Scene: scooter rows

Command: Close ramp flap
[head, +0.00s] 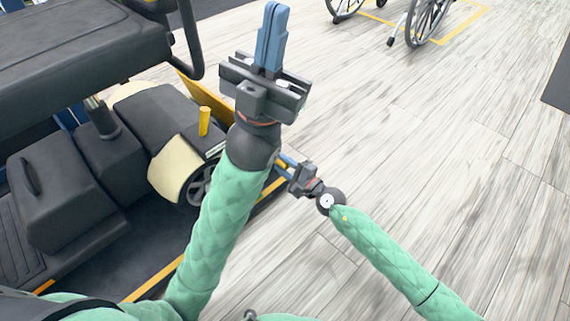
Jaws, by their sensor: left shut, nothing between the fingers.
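A sloping yellow panel (207,98), which may be the ramp flap, shows behind the scooter's rear end; my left gripper and arm hide part of it. I cannot tell how far it is raised. A short yellow upright post or handle (204,121) stands near it. My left gripper (273,30) is shut and empty, its blue fingers pointing up in the picture, to the right of the panel. My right gripper (283,161) is lower, just right of my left forearm, which partly hides its fingers. Whether it is open is unclear.
A dark scooter with a black seat (75,50), cream fenders and a rear wheel (196,187) fills the left. A wheelchair (428,20) stands in a yellow-marked bay at the top.

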